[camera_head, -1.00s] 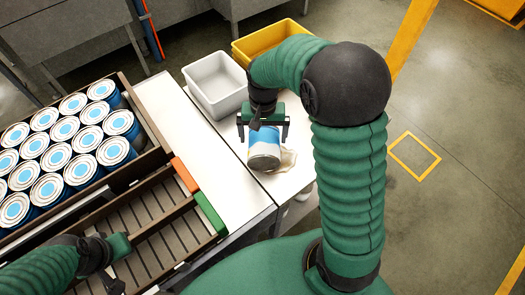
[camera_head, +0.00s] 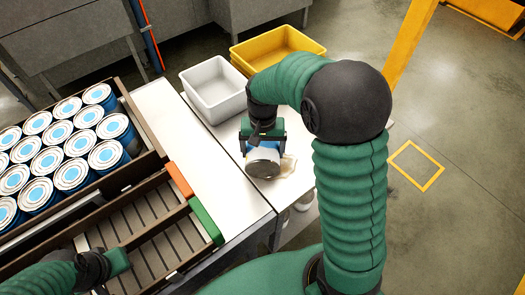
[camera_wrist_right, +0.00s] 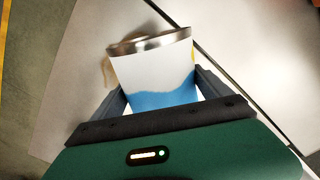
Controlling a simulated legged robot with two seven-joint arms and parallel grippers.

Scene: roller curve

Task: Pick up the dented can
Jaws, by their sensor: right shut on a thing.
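The can (camera_head: 263,163) lies on its side on the white table, its metal end facing the front. My right gripper (camera_head: 264,142) is above it with its fingers shut on the can's sides. In the right wrist view the can (camera_wrist_right: 152,75) shows a white and blue wall and a metal rim, between the two dark fingers of the gripper (camera_wrist_right: 160,98). I cannot make out a dent. My left gripper (camera_head: 104,288) is at the bottom left over the slatted rack, cut off by the frame edge; its fingers do not show clearly.
Several upright cans (camera_head: 73,174) fill a brown tray at the left. A grey bin (camera_head: 213,88) and a yellow bin (camera_head: 300,42) stand behind the gripper. A pale brown spill (camera_head: 287,166) is beside the can. The white counter strip (camera_head: 180,130) is clear.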

